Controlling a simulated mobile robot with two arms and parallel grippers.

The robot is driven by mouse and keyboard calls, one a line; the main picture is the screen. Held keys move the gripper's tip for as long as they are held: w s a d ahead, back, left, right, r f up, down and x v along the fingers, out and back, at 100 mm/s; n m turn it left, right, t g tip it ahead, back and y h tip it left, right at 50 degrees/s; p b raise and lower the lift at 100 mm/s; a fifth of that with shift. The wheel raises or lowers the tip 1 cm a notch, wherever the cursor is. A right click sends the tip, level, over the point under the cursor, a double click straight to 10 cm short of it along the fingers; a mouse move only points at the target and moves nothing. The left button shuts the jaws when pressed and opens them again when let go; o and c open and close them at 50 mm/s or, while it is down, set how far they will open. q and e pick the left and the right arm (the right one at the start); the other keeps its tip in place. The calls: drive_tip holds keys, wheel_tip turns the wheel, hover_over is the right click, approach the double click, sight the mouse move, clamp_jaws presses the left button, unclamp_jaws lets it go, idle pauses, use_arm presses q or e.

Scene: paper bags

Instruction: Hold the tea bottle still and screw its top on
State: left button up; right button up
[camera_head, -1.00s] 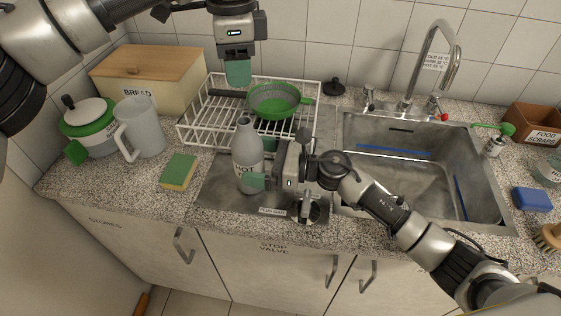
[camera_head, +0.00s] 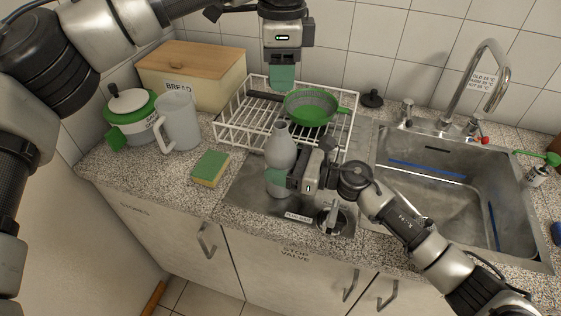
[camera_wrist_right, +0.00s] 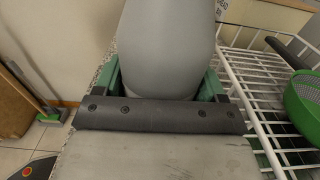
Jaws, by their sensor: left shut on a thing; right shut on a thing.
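The grey tea bottle (camera_head: 282,152) stands upright at the counter's front, on the metal drainer left of the sink. No top shows on its narrow neck. My right gripper (camera_head: 277,177) is shut around the bottle's body from the right; in the right wrist view the grey bottle (camera_wrist_right: 170,45) sits between its green fingers. My left gripper (camera_head: 282,80) points down, above and behind the bottle's mouth in the picture, apart from it. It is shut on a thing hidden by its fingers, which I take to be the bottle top.
A sponge (camera_head: 211,168), a jug (camera_head: 180,122) and a green-white pot (camera_head: 130,115) are at the left. A black knobbed piece (camera_head: 372,98) lies behind the sink (camera_head: 440,190).

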drive_tip(key=o, duration=0.6)
drive_tip(key=c, duration=0.5)
use_arm(q)
approach(280, 148)
drive_tip(key=shift+w+d+f, duration=0.1)
drive_tip(key=shift+w+f, duration=0.3)
drive_tip(key=shift+w, duration=0.2)
drive_tip(key=shift+w+d+f, duration=0.1)
drive_tip(key=shift+w+f, duration=0.3)
drive_tip(key=shift+w, duration=0.2)
drive_tip(key=shift+f, duration=1.4)
drive_tip(key=o, duration=1)
drive_tip(key=shift+c, duration=0.2)
drive_tip(key=shift+a, duration=0.15)
drive_tip(key=shift+c, duration=0.3)
